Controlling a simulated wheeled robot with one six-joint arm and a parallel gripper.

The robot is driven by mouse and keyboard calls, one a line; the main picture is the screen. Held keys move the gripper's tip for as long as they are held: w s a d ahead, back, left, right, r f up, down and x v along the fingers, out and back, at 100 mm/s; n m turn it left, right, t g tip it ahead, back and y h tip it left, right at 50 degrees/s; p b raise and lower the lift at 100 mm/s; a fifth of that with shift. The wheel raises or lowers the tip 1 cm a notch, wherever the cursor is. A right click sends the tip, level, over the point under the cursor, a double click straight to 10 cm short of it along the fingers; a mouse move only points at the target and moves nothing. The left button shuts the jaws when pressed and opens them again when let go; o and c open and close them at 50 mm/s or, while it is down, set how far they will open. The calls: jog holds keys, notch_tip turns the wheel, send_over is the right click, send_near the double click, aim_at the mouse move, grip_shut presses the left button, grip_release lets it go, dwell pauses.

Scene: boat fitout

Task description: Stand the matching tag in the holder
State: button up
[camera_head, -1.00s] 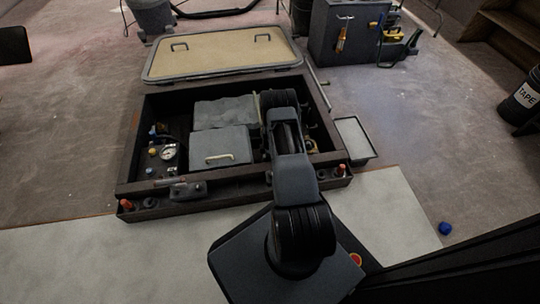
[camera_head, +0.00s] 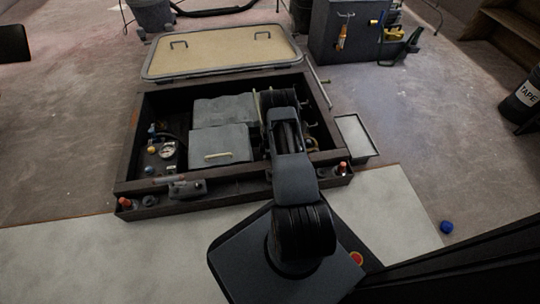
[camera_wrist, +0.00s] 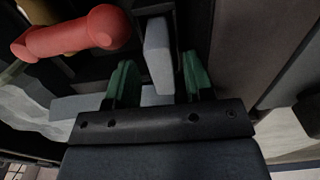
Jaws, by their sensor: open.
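My gripper (camera_wrist: 158,68) has two green fingertips, spread apart, in the wrist view. A pale grey flat-sided block (camera_wrist: 158,48) shows between and beyond the fingers; I cannot tell whether it is a tag or a fixed part, or whether the fingers touch it. A red rounded handle (camera_wrist: 72,35) is at the upper left, beside the left finger. In the head view my arm hides the gripper, which reaches into the right part of the open dark bay (camera_head: 150,110). I cannot make out a matching tag or its holder.
The bay holds grey boxes (camera_head: 220,144), a gauge (camera_head: 167,150) and valves. Its tan lid (camera_head: 222,52) lies behind it. A small pale tray (camera_head: 355,134) stands to the right. A blue cap (camera_head: 446,227) lies on the floor. A dark toolbox (camera_head: 335,35) stands at the back right.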

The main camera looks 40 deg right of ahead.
jog(key=shift+s, duration=0.1)
notch_tip(320, 180, up, 14)
jog(key=p, duration=0.6)
jog(key=a+r+m+t+p, duration=0.15)
jog(key=a+r+p, duration=0.35)
jog(key=r, duration=0.9)
jog(key=a+r+m+p, duration=0.2)
jog(key=r+p, duration=0.5)
jog(key=r, duration=0.7)
jog(key=a+r+m+p, duration=0.2)
jog(key=a+r+p, duration=0.25)
jog(key=r, duration=0.95)
jog(key=s+a+r+m+p, duration=0.2)
jog(key=s+a+r+p, duration=0.2)
jog(key=r, duration=0.7)
jog(key=s+a+r+m+t+p, duration=0.1)
jog(key=s+a+r+m+p, duration=0.2)
jog(key=s+r+p, duration=0.5)
jog(key=s+a+r+m+t+p, duration=0.1)
jog(key=s+a+r+p, duration=0.4)
jog(key=r, duration=0.9)
jog(key=s+m+p, duration=0.1)
jog(key=p, duration=0.2)
jog(key=shift+w+r, duration=0.1)
